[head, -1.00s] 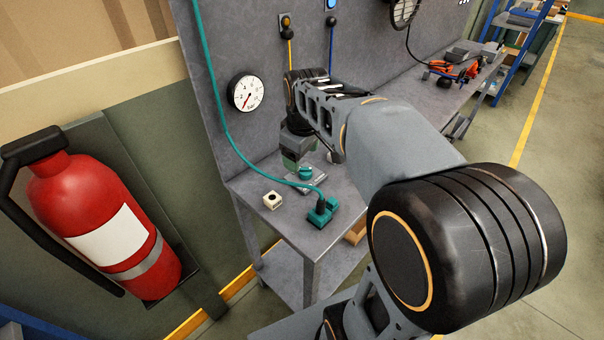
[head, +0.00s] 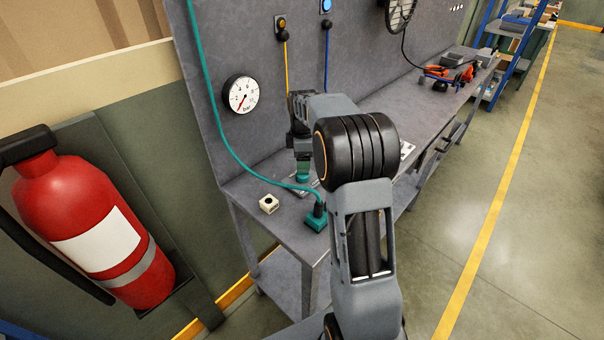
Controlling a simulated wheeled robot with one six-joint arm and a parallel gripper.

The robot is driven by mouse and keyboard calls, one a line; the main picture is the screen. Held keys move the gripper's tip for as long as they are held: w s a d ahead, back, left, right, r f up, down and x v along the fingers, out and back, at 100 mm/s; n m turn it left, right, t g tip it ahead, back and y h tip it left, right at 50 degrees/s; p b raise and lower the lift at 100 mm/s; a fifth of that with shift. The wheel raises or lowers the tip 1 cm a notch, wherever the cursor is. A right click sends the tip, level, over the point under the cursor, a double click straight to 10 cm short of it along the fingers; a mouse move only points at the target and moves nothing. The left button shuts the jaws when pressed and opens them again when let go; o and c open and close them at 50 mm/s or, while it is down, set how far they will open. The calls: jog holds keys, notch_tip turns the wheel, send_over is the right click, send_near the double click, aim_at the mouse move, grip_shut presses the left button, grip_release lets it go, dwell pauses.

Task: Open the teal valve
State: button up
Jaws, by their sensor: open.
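The teal valve (head: 303,178) is a small round knob on a grey plate (head: 291,188) on the workbench. It is partly hidden by my gripper (head: 303,170), which points down right over it with its fingertips at the knob. My gripper is open. Whether the fingers touch the knob or stand around it is too small to tell. A pressure gauge (head: 241,94) on the grey back panel has its red needle pointing to the lower left, at the low end.
A teal box (head: 316,219) with a teal hose (head: 216,130) sits at the bench's front edge. A cream block (head: 268,204) with a dark top spot lies left of it. A red fire extinguisher (head: 95,230) stands at the left. The floor at right is clear.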

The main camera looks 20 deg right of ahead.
aim_at(303, 175)
jog(key=shift+f, duration=3.05)
